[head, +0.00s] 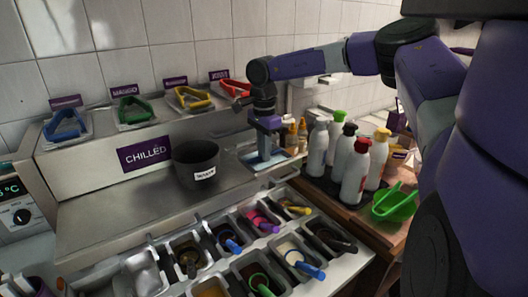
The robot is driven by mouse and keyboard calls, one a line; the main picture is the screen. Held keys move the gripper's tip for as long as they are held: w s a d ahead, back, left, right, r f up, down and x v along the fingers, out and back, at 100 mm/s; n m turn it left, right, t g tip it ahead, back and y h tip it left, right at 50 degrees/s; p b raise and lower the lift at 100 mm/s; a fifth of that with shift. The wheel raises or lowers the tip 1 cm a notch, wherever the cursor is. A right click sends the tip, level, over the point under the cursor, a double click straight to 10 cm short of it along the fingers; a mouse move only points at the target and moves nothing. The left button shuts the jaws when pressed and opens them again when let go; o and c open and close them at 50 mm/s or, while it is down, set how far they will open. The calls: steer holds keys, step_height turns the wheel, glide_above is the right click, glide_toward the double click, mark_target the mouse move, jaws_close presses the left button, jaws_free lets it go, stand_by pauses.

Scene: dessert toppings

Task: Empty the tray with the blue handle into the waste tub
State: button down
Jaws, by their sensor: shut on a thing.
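My gripper (267,150) points down at the right end of the steel counter, to the right of the waste tub. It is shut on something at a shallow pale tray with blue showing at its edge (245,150). The arm hides most of this tray, so its handle and contents cannot be made out. The waste tub (190,173) is a dark grey round bucket with a white label. It stands upright on the counter, apart from the gripper. I cannot see what is inside it.
Topping pans (228,232) with coloured scoops, several blue-handled, fill the front. White bottles (355,172) stand close on the right, beside a green scoop (395,203). Coloured tongs (132,112) lie on the shelf behind. The counter left of the tub is clear.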

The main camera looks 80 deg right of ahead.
steer(key=shift+r, duration=0.25)
steer(key=shift+r+p, duration=1.7)
steer(key=shift+r, duration=0.35)
